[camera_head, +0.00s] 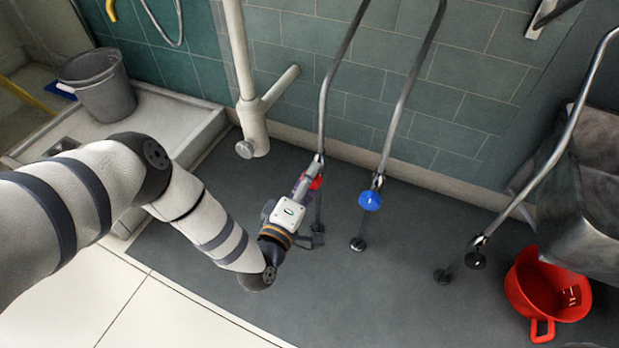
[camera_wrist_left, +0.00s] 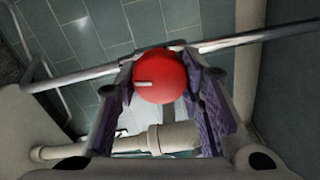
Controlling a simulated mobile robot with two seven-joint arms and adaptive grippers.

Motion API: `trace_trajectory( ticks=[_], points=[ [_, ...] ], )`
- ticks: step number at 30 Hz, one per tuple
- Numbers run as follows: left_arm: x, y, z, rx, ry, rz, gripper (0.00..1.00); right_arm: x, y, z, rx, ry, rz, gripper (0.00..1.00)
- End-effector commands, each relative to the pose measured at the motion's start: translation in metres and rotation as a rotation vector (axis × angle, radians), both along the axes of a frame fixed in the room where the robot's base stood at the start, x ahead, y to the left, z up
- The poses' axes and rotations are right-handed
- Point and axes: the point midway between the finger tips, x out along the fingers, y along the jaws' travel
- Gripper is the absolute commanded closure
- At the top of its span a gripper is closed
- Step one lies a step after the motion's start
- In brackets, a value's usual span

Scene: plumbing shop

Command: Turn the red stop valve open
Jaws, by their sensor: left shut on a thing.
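The red stop valve (camera_head: 315,182) has a round red handle on a thin metal pipe that runs down the tiled wall to the floor. My left gripper (camera_head: 312,200) is at this valve and partly covers it in the head view. In the left wrist view the red handle (camera_wrist_left: 160,76) sits between the two fingers of the gripper, which is shut on it. A short pale mark shows on the handle's face. The handle's far side is hidden. My right gripper is in neither view.
A blue-handled valve (camera_head: 370,200) stands on the pipe just to the right. A black-handled valve (camera_head: 475,260) is farther right, near a red bucket (camera_head: 535,300). A thick white pipe (camera_head: 246,70) and a grey bucket (camera_head: 98,88) are at left. The dark floor in front is clear.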

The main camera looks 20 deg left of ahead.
Motion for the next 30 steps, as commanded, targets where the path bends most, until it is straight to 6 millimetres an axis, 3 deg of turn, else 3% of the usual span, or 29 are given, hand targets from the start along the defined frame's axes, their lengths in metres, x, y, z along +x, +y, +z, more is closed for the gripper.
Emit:
trace_trajectory(
  ticks=[9,25,26,28,30],
  points=[
    [-0.0005,-0.0011,-0.001,-0.107,0.005,-0.003,0.92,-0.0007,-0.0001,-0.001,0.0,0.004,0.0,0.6],
    [-0.0006,-0.0014,-0.001,-0.128,0.006,-0.004,0.92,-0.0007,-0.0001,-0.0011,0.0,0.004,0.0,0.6],
    [-0.0006,-0.0015,-0.001,-0.128,0.006,-0.004,0.62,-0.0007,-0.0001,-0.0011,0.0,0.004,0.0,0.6],
    [-0.0006,-0.0013,-0.0009,-0.127,0.006,-0.004,0.46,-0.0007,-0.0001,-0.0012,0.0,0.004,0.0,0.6],
    [-0.0005,-0.0011,-0.0009,-0.127,0.006,-0.003,0.45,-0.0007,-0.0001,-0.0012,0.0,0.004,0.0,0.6]
  ],
)
